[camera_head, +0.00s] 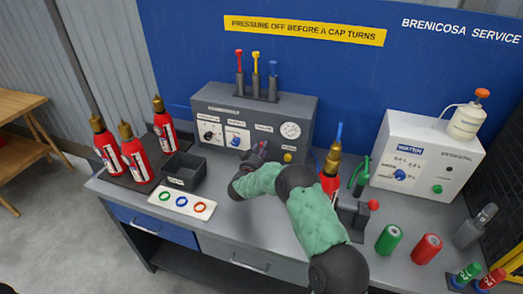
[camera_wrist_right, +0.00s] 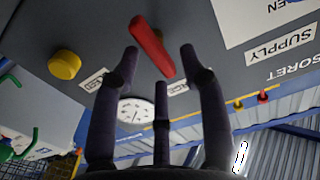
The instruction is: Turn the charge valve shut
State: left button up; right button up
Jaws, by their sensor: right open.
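A grey control box (camera_head: 215,98) stands at the back of the bench. Its front carries dials, a white gauge (camera_head: 290,130) and a yellow knob (camera_head: 287,157). In the right wrist view a red lever handle (camera_wrist_right: 152,46) sticks out from the grey panel; its label is not readable, so I cannot tell for sure that it is the charge valve. My right gripper (camera_head: 256,152) is open in front of the panel. In the wrist view its dark fingers (camera_wrist_right: 160,60) spread around the lever's lower end, with contact unclear. In the head view the gripper largely hides the lever. My left gripper is not in view.
Several red extinguishers (camera_head: 107,148) stand at the left, by a dark bin (camera_head: 184,170) and a white ring tray (camera_head: 181,203). Another extinguisher (camera_head: 329,182) stands close beside my right arm. A white box (camera_head: 423,150) and cylinders (camera_head: 389,239) occupy the right.

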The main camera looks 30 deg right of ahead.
jog(key=shift+w+d, duration=0.4)
jog(key=shift+d, duration=0.05)
grip_shut()
